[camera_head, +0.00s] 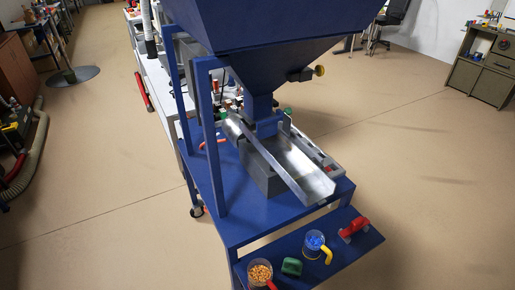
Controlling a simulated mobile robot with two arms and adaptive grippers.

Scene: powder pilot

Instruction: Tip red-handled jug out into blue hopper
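The red-handled jug (260,271) is clear and stands upright at the front of the low blue shelf, near the bottom edge of the picture. It holds orange-yellow granules, and part of its red handle shows at its lower right. The blue hopper (270,48) is a large funnel on a blue frame at the top of the view. Its upper rim and opening are cut off by the picture's top edge. Neither of my grippers is in view, and nothing is touching the jug.
A yellow-handled jug (315,243) with blue contents, a green object (291,267) and a red-handled tool (354,229) share the low shelf (335,268). A metal chute (290,165) lies under the hopper's outlet.

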